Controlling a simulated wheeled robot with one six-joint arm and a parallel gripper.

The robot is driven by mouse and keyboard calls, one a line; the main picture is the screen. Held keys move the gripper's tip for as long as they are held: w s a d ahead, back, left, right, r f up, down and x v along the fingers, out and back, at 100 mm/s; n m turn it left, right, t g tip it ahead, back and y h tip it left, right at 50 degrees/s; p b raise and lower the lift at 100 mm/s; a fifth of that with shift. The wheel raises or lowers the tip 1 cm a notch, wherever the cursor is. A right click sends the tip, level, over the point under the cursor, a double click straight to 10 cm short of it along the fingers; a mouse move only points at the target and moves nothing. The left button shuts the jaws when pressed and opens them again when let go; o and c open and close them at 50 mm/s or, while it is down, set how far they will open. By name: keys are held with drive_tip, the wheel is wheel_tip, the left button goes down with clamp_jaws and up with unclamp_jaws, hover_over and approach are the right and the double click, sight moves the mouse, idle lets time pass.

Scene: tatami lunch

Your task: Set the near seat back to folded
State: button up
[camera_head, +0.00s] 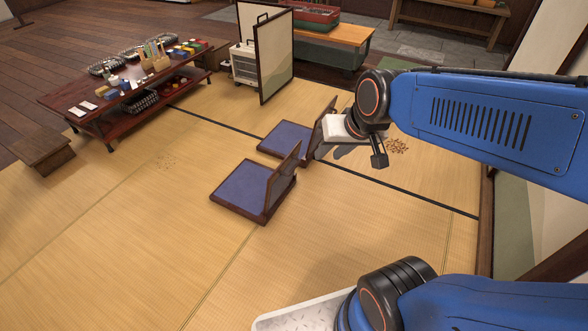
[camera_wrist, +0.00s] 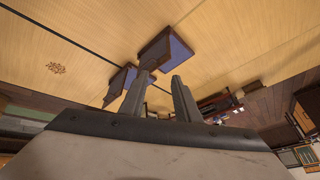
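The near seat (camera_head: 238,194) is a low, dark-framed floor seat with a blue pad on the tatami. Its brown back (camera_head: 284,178) stands raised, tilted, at the right edge. In the wrist view the near seat's pad (camera_wrist: 181,49) and back (camera_wrist: 156,48) lie beyond the fingertips. The far seat (camera_head: 284,138) stands behind it, also with its back (camera_head: 326,117) raised; it shows in the wrist view too (camera_wrist: 118,82). My gripper (camera_head: 325,152) is in the air, to the right of the near seat in the picture. Its fingers (camera_wrist: 162,78) are apart, with nothing between them.
A low red-brown table (camera_head: 82,119) with bowls and small items stands at the left, a small wooden bench (camera_head: 40,146) beside it. A folding screen (camera_head: 275,58) stands at the back. Brown crumbs (camera_head: 397,146) lie on the right. The tatami in front of the near seat is clear.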

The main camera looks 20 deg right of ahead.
drive_tip(key=w+a+f+m+t, duration=0.2)
drive_tip(key=w+a+f+m, duration=0.25)
drive_tip(key=w+f, duration=0.55)
drive_tip(key=w+a+f+m+t, duration=0.1)
drive_tip(key=w+a+f+m, duration=0.4)
drive_tip(key=w, duration=0.8)
drive_tip(key=m+t+h, duration=0.4)
drive_tip(key=h, duration=0.5)
approach(294, 168)
drive_tip(key=x, duration=1.1)
drive_tip(key=shift+w+d+f, duration=0.1)
drive_tip(key=shift+w+d, duration=0.05)
drive_tip(key=shift+w, duration=0.05)
clamp_jaws()
